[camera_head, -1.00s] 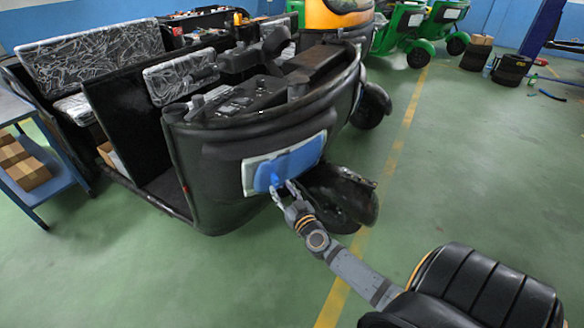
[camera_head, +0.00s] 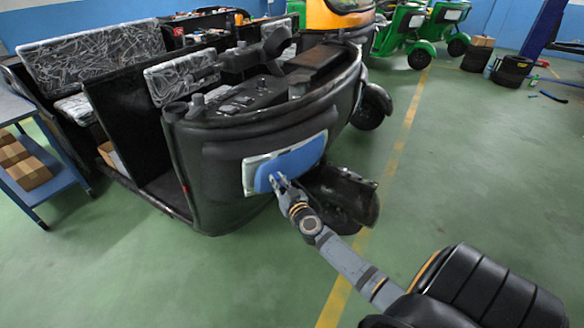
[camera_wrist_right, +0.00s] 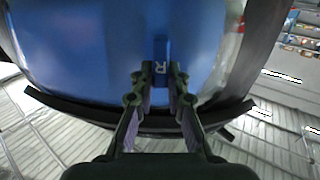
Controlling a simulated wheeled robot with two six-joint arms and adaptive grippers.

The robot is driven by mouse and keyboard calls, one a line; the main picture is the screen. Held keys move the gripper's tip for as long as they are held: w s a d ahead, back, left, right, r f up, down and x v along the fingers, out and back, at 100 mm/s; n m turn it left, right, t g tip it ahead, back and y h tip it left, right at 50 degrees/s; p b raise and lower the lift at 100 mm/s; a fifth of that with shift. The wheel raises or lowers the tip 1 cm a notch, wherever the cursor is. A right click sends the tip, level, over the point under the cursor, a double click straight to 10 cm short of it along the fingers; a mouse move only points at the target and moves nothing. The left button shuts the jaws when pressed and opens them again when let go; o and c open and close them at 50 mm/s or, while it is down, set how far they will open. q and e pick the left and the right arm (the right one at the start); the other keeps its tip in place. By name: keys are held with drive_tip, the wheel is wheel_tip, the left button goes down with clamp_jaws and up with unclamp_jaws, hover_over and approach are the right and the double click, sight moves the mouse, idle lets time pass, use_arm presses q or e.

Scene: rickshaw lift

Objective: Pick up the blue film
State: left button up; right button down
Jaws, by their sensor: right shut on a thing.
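The blue film (camera_head: 294,163) covers most of a pale panel on the front of the black rickshaw body (camera_head: 225,185). It also fills the upper part of the right wrist view (camera_wrist_right: 80,50). My right gripper (camera_head: 277,181) is at the film's lower edge in the head view. In the right wrist view its two fingers (camera_wrist_right: 161,72) are closed on a small darker blue tab (camera_wrist_right: 161,48) of the film. The film looks flat against the panel. My left gripper is not in view.
The rickshaw's front wheel (camera_head: 340,205) is just right of the panel. A blue cart (camera_head: 50,185) with cardboard boxes stands at the left. Green rickshaws (camera_head: 400,28) and stacked tires (camera_head: 511,70) are at the back right.

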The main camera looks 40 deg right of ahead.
drive_tip(key=shift+r, duration=0.1)
drive_tip(key=shift+s+r+p, duration=0.2)
drive_tip(key=shift+r+p, duration=0.05)
drive_tip(key=shift+p, duration=0.15)
drive_tip(key=s+a+r+p, duration=0.2)
drive_tip(key=s+r+p, duration=0.1)
drive_tip(key=s, duration=0.7)
drive_tip(key=s+a+r+p, duration=0.1)
drive_tip(key=s+r+p, duration=0.3)
drive_tip(key=s, duration=0.6)
drive_tip(key=shift+s+a+r, duration=0.15)
drive_tip(key=shift+s+a, duration=0.05)
drive_tip(key=shift+a, duration=0.15)
drive_tip(key=shift+w, duration=0.1)
